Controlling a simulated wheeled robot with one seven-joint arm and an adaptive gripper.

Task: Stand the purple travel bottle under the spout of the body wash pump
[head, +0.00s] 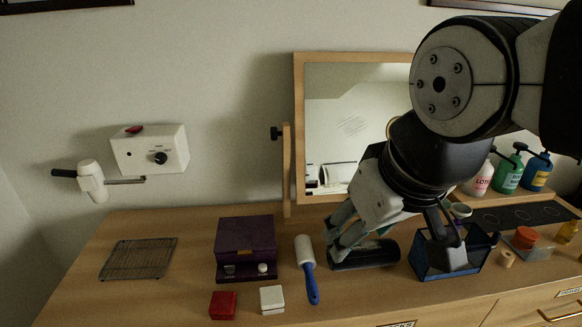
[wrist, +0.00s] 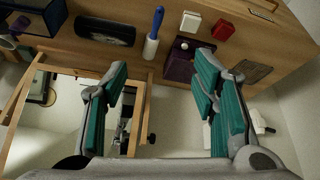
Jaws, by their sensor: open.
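Three pump bottles stand on a raised shelf at the right in the head view. The green one (head: 508,175), between the pink-and-white lotion bottle (head: 478,180) and a blue one (head: 537,172), seems to be the body wash pump; its label is hard to read.
A blue open bin (head: 428,270) and black case (head: 375,256) lie below my gripper. A lint roller (head: 307,268), purple box (head: 246,243), red box (head: 223,305), white box (head: 272,299) and wire rack (head: 138,260) are leftward. A framed mirror (head: 299,120) stands behind.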

